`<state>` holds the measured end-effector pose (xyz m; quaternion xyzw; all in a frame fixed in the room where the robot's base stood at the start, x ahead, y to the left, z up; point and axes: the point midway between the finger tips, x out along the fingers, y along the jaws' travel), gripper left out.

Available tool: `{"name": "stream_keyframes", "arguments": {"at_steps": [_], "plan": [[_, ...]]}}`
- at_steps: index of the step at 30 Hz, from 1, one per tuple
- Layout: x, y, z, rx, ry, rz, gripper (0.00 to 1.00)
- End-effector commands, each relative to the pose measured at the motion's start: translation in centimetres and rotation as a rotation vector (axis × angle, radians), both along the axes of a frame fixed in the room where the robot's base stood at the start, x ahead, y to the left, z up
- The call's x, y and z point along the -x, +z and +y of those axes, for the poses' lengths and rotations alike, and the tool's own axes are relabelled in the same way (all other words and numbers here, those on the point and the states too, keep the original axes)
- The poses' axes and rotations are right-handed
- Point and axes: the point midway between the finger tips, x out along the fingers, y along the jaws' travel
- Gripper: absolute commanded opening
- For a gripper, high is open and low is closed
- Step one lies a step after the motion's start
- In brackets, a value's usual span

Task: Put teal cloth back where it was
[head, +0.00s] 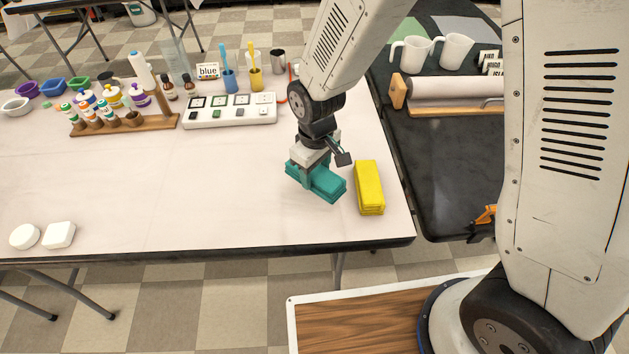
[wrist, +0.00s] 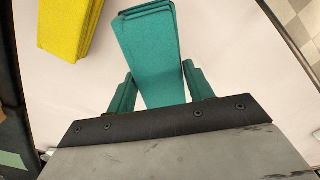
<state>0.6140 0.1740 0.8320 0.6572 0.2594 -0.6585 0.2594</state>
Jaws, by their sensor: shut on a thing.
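The teal cloth (head: 326,186) is a folded stack on the right part of the white table, just left of the yellow cloth (head: 369,187). My gripper (head: 314,172) is over the teal cloth, pointing down, with its fingers on either side of it. In the wrist view the teal cloth (wrist: 150,55) lies between the two teal-coloured fingers (wrist: 160,90) and reaches away from the gripper. The yellow cloth also shows in the wrist view (wrist: 68,25), apart from the teal one. The cloth appears to be at table level; I cannot tell whether it fully rests there.
A white tray with coloured slots (head: 230,110) and a wooden bottle rack (head: 125,125) stand at the back. Two white soaps (head: 59,235) lie at the front left. The middle of the white table (head: 180,190) is clear. A black table (head: 450,160) stands at the right.

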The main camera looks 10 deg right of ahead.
Motion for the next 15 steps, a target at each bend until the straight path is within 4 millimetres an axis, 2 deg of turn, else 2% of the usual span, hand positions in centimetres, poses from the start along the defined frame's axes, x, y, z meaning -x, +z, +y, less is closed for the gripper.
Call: {"name": "stream_keyframes", "arguments": {"at_steps": [5,10,15], "plan": [[0.0,-1.4,0.0,0.001,0.0,0.001,0.3],[0.1,-4.0,0.1,0.001,0.001,0.003,0.3],[0.0,-4.6,0.2,-0.001,0.003,-0.001,0.3]]}}
